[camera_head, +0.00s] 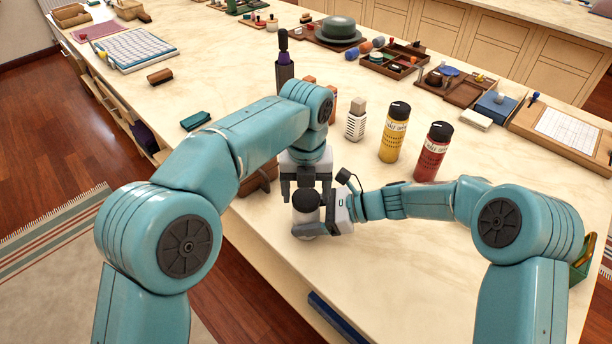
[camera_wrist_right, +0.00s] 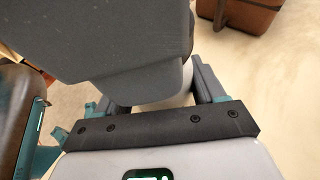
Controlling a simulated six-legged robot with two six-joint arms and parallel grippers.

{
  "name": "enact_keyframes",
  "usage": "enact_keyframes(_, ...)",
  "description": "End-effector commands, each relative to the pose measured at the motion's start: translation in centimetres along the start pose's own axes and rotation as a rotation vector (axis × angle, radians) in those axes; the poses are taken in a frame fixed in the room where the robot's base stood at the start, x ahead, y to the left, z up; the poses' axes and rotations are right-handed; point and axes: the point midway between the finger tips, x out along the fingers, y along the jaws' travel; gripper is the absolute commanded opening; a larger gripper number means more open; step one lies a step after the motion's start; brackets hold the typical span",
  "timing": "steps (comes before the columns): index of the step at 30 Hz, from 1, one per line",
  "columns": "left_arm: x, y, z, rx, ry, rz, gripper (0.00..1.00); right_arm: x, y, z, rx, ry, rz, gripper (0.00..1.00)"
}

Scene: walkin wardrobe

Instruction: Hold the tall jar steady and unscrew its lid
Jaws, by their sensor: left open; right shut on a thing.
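The tall jar, pale with a dark lid (camera_head: 306,199), stands upright near the front edge of the counter. Its pale body (camera_head: 303,218) shows below the lid in the head view. My right gripper (camera_head: 322,214) comes from the right and is shut on the jar's body; its fingertips are partly hidden. In the right wrist view, a pale bit of the jar (camera_wrist_right: 178,101) shows between the fingers, beneath large dark shapes that hide the rest. My left gripper (camera_head: 306,188) points down above the jar, open, its fingers on either side around the lid; contact cannot be told.
A yellow bottle (camera_head: 394,134) and a red bottle (camera_head: 432,154) stand behind my right forearm. A white ribbed bottle (camera_head: 356,124) and a dark bottle (camera_head: 284,72) stand farther back. Trays (camera_head: 388,66) lie beyond.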

Motion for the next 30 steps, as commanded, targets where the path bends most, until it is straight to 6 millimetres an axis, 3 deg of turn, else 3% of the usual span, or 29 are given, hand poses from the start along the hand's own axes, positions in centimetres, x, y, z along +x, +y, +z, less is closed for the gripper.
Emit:
enact_keyframes(11,0.77,0.01,0.00,-0.001,0.000,0.000,0.72,-0.02,-0.01,0.05,0.000,-0.001,0.000,0.00)
enact_keyframes(15,0.76,0.01,0.00,-0.002,0.000,0.000,0.27,-0.02,-0.02,0.05,0.000,-0.001,0.000,0.00)
enact_keyframes(22,0.74,0.01,0.00,-0.031,0.000,0.000,0.24,-0.02,-0.02,0.05,0.000,-0.001,0.000,0.00)
enact_keyframes(26,0.72,-0.01,0.01,-0.237,-0.001,0.000,0.24,-0.02,-0.02,0.05,0.000,-0.001,0.000,0.00)
enact_keyframes(30,0.69,-0.03,0.03,-0.612,-0.001,-0.001,0.24,-0.02,-0.02,0.04,0.000,-0.001,0.000,0.00)
